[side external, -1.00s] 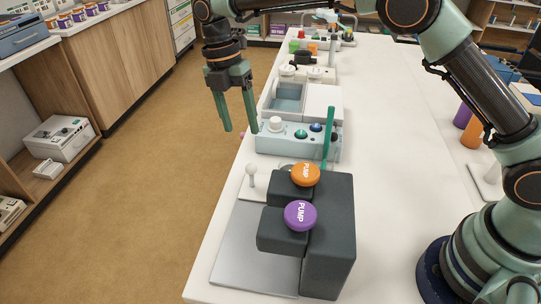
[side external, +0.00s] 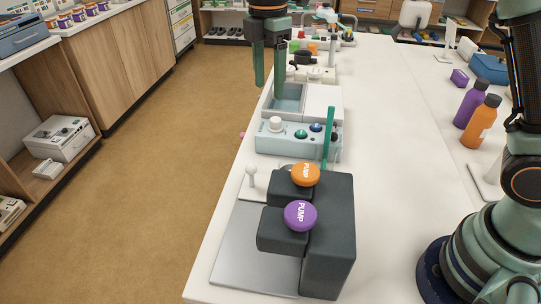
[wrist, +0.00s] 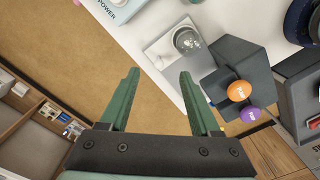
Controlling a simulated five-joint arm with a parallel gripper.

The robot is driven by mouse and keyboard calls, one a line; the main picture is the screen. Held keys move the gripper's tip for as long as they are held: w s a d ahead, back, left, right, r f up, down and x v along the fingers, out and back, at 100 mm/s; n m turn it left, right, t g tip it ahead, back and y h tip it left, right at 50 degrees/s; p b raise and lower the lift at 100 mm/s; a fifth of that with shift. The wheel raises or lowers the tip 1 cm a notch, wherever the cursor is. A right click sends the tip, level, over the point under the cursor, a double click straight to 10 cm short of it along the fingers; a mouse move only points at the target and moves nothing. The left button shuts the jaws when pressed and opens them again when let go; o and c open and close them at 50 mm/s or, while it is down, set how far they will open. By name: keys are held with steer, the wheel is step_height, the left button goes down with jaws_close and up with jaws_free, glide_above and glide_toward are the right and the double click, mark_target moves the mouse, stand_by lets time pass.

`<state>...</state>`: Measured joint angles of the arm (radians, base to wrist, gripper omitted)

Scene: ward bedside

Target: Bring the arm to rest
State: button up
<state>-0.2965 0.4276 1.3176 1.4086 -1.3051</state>
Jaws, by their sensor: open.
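My gripper (side external: 268,78) is in the upper middle of the side view, pointing down with its green fingers apart. It is open and nothing is between the fingers. It hangs near the left edge of the white table (side external: 400,150), around the far end of the pale blue tray; I cannot tell its exact height. In the wrist view my gripper (wrist: 156,88) also shows two separate green fingers with only floor and table edge beyond them. The upper part of my arm is out of the side view.
A dark block stand (side external: 331,225) carries an orange PUMP button (side external: 305,174) and a purple PUMP button (side external: 300,215). Behind it are a blue knob panel (side external: 278,142) and a tray (side external: 288,95). Purple (side external: 472,104) and orange (side external: 481,122) bottles stand at right. The table's middle is clear.

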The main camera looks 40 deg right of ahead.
steer(key=s+d+r+m+t, duration=0.3)
steer(key=s+d+r+m, duration=0.1)
steer(key=s+d+m, duration=0.45)
steer(key=s+d+f+m+t, duration=0.2)
steer(key=s+d+m, duration=0.3)
steer(key=m, duration=0.5)
steer(key=s+f, duration=0.1)
steer(key=s, duration=0.1)
steer(key=shift+s+f+t, duration=0.35)
steer(key=shift+t, duration=0.05)
steer(key=shift+d, duration=0.1)
